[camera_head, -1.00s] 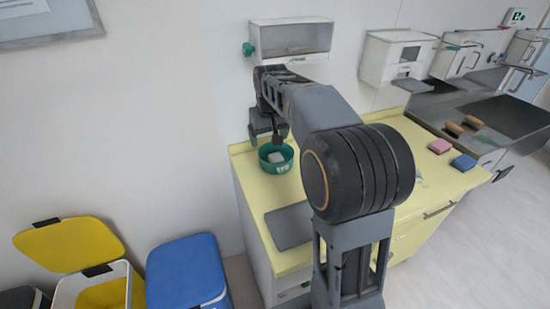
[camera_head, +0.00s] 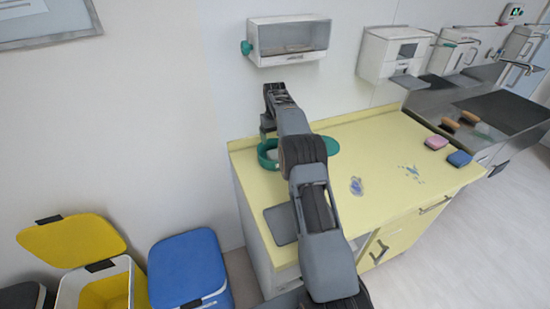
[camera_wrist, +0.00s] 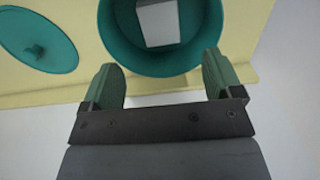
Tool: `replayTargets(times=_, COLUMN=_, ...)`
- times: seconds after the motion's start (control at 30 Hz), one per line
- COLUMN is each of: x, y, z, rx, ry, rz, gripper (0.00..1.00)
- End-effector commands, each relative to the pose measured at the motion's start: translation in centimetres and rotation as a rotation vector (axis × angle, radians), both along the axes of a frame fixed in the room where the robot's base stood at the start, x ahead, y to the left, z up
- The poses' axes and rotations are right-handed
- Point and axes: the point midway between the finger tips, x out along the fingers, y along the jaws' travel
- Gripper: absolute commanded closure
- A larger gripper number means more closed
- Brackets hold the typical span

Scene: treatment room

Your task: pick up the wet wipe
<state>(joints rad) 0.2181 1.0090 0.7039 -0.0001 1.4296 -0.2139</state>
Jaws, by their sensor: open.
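A round green tub (camera_head: 263,160) stands without its lid at the back left of the yellow counter. In the wrist view its open mouth (camera_wrist: 110,38) shows a white, block-like piece inside, which I take for the wet wipe (camera_wrist: 158,22). Its green round lid (camera_wrist: 38,42) lies beside it on the counter; the lid also shows in the head view (camera_head: 331,146). My gripper (camera_wrist: 162,78) is open and empty, its fingers spread at the near side of the tub. The head view hides much of the tub behind my arm.
A grey flat pad (camera_head: 281,224) lies on the counter (camera_head: 390,140) in front of the tub. Two stains mark the middle. Pink (camera_head: 436,142) and blue (camera_head: 459,158) sponges lie at the right. A wall box (camera_head: 290,40) hangs above. Bins stand on the floor at left.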

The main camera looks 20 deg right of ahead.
Motion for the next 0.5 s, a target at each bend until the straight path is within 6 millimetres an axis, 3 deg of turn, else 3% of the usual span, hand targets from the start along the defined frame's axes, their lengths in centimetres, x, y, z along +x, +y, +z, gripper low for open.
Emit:
replayTargets(times=0.2, x=0.0, y=0.0, z=-3.2, rx=0.0, ry=0.001, rz=0.0, gripper=0.15)
replayTargets(times=0.5, x=-0.1, y=0.1, z=-5.1, rx=0.001, ry=0.002, rz=0.0, gripper=0.15)
